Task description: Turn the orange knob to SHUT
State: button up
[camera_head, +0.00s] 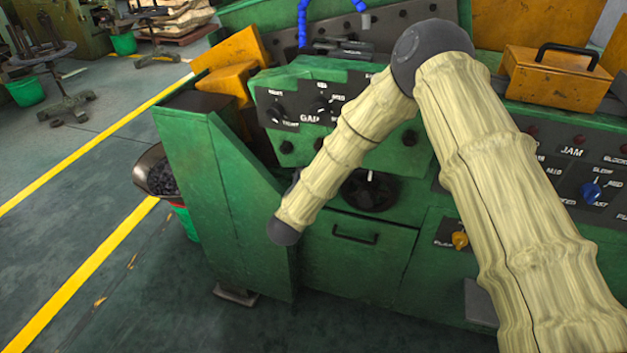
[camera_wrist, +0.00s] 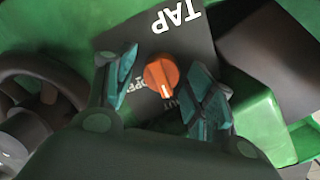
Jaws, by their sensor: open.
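The orange knob (camera_wrist: 159,72) is on a dark plate under upside-down white letters reading TAP in the wrist view. Its white mark points down in the picture, towards small lettering partly hidden by the knob and my fingers; I can read only pieces such as "UT". My gripper (camera_wrist: 163,87) is open, with one teal-padded finger on each side of the knob. I cannot tell whether either finger touches it. In the head view my pale arm reaches down to the left across the machine, and the gripper and this knob do not show.
A dark handwheel (camera_head: 370,190) is on the green machine front, and a wheel (camera_wrist: 42,95) shows left of my gripper in the wrist view. A yellow knob (camera_head: 459,240) and a blue knob (camera_head: 591,192) are at the right.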

jog(key=shift+r, duration=0.1)
jog(key=m+b, duration=0.1)
jog(key=m, duration=0.3)
jog(key=shift+w+d+y, duration=0.1)
jog(key=shift+y, duration=0.2)
jog(key=s+a+m+t+b, duration=0.2)
jog(key=s+m+b, duration=0.3)
jog(key=s+m, duration=0.65)
jog(key=s+d+f+n+g+y+p, duration=0.2)
jog(key=s+f+n+g+y+p, duration=0.1)
jog(key=s+f+n+p, duration=0.3)
jog(key=s+d+f+n+g+y+p, duration=0.2)
jog(key=s+f+n+g+y+p, duration=0.2)
jog(key=s+f+n, duration=0.5)
jog(key=shift+s+d+n+g+y+p, duration=0.3)
jog(key=shift+s+n+g+p, duration=0.65)
jog(key=shift+s+g, duration=0.15)
dwell(0.5)
